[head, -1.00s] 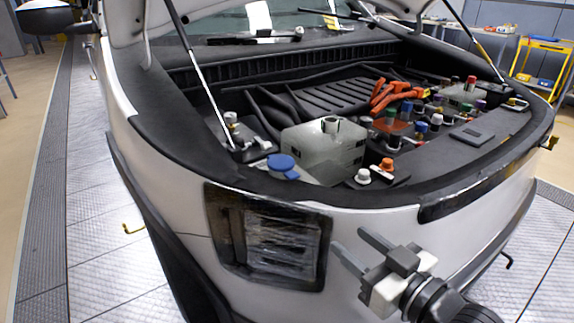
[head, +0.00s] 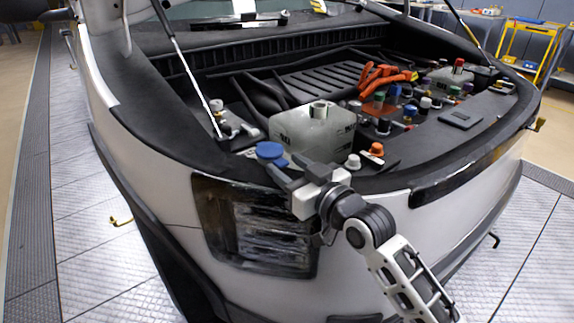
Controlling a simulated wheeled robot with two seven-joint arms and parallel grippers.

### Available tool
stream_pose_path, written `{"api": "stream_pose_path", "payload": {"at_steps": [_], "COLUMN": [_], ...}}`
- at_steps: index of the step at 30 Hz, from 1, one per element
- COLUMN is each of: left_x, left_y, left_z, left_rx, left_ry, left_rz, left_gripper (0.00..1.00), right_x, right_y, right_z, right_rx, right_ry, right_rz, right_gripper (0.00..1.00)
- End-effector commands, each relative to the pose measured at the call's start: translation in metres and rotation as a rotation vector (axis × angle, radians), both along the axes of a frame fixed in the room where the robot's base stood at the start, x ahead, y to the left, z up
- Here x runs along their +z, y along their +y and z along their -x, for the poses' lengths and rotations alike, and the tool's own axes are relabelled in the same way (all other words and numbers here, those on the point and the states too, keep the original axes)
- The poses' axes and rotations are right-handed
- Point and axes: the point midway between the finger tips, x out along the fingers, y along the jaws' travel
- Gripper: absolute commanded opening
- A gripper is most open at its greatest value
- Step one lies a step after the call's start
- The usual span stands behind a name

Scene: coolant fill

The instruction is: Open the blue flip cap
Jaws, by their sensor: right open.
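The blue flip cap (head: 270,151) sits at the front left of the engine bay, beside the pale translucent tank (head: 312,133). It looks closed, lying flat. My right gripper (head: 282,168) is open and empty, just in front of and below the cap in the picture, above the headlight. Its fingers point toward the cap. I cannot tell whether a fingertip touches it. My left gripper is not in view.
The car's front rim and headlight (head: 255,228) lie under my right arm. A white cap (head: 353,162) and an orange cap (head: 376,149) stand right of the tank. Orange cables (head: 383,77) and several coloured caps lie farther back. A hood strut (head: 188,75) rises at the left.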

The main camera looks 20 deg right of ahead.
Motion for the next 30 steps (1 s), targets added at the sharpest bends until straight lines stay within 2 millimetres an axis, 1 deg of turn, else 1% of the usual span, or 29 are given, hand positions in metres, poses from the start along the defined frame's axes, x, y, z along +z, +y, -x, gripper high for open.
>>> {"api": "stream_pose_path", "payload": {"at_steps": [1,4,12,14,15,17,23,26,30], "left_x": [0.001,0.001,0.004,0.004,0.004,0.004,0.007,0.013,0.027], "left_y": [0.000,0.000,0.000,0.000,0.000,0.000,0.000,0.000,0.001], "left_z": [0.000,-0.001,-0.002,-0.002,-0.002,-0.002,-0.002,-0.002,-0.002], "left_rx": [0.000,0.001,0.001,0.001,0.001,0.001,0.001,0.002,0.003], "left_ry": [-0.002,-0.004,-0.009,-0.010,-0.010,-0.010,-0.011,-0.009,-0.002], "left_rz": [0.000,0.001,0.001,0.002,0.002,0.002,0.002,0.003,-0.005], "left_gripper": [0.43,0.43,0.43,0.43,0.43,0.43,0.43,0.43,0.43], "right_x": [0.001,0.000,0.000,0.000,0.000,0.000,0.002,0.006,0.015], "right_y": [0.002,0.003,0.003,0.003,0.003,0.003,0.003,0.004,0.006], "right_z": [-0.004,-0.008,-0.008,-0.008,-0.008,-0.008,-0.009,-0.013,-0.023], "right_rx": [0.000,0.001,0.000,0.000,0.000,0.000,0.001,0.001,0.005], "right_ry": [-0.001,0.000,0.000,0.000,0.000,0.000,0.004,0.017,0.063], "right_rz": [-0.001,-0.001,0.000,0.000,0.000,0.000,0.001,0.006,0.025], "right_gripper": [0.45,0.45,0.45,0.29,0.18,0.01,0.00,0.00,0.00]}}
